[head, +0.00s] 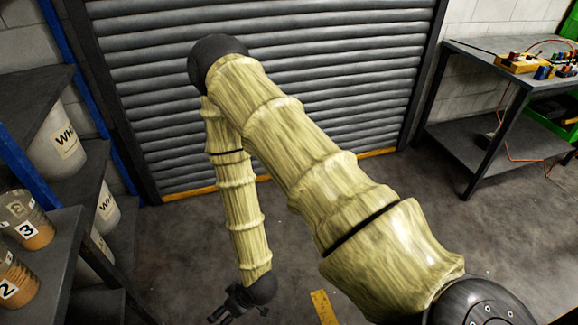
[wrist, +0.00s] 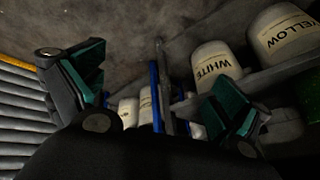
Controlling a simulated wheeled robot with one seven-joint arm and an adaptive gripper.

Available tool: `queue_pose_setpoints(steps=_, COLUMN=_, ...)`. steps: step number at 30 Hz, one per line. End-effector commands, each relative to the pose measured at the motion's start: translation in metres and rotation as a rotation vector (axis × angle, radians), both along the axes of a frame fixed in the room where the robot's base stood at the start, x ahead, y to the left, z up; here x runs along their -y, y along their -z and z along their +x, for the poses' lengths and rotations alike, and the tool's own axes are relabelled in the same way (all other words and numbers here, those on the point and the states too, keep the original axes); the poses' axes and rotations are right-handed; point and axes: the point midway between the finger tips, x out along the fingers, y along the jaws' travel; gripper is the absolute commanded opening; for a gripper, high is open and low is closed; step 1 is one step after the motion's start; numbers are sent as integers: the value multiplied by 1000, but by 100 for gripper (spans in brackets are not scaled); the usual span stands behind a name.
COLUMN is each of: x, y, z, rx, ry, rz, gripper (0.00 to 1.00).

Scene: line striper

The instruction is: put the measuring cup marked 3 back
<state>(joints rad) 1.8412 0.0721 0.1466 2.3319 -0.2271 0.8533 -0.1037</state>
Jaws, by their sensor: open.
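The measuring cup marked 3 (head: 36,239) stands on a dark shelf at the left edge of the head view. It has a clear greyish upper part and an orange-brown lower part with a white label. My gripper (head: 238,304) hangs low over the floor at the bottom of the head view, well to the right of the cup and apart from it. In the wrist view my gripper (wrist: 157,75) shows its two green-padded fingers spread wide with nothing between them. The cup cannot be made out in the wrist view.
A cup marked 2 (head: 14,284) stands nearer on the same dark shelf (head: 62,232). A white bucket (head: 58,140) sits on the shelving behind; buckets labelled WHITE (wrist: 214,62) and YELLOW (wrist: 282,32) show in the wrist view. A workbench (head: 470,62) stands right. Open floor (head: 185,240) separates gripper and shelves.

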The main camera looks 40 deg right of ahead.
Motion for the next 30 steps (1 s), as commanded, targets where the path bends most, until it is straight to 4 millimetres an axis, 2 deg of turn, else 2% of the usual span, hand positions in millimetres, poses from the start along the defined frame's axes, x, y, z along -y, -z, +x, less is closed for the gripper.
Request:
queue_pose_setpoints(steps=1, x=23, y=11, z=-31, rx=-81, ry=41, rz=-46, gripper=100)
queue_pose_setpoints(steps=3, x=51, y=21, z=-68, rx=-177, ry=99, rz=-104, gripper=100)
queue_pose_setpoints(steps=6, x=84, y=27, z=-112, rx=-287, ry=171, rz=-176, gripper=100)
queue_pose_setpoints(steps=10, x=107, y=28, z=-147, rx=-374, ry=234, rz=-238, gripper=100)
queue_pose_setpoints(steps=15, x=118, y=28, z=-161, rx=-407, ry=261, rz=-262, gripper=100)
queue_pose_setpoints(steps=29, x=117, y=28, z=-160, rx=-404, ry=259, rz=-260, gripper=100)
queue_pose_setpoints(steps=30, x=117, y=28, z=-160, rx=-404, ry=259, rz=-260, gripper=95)
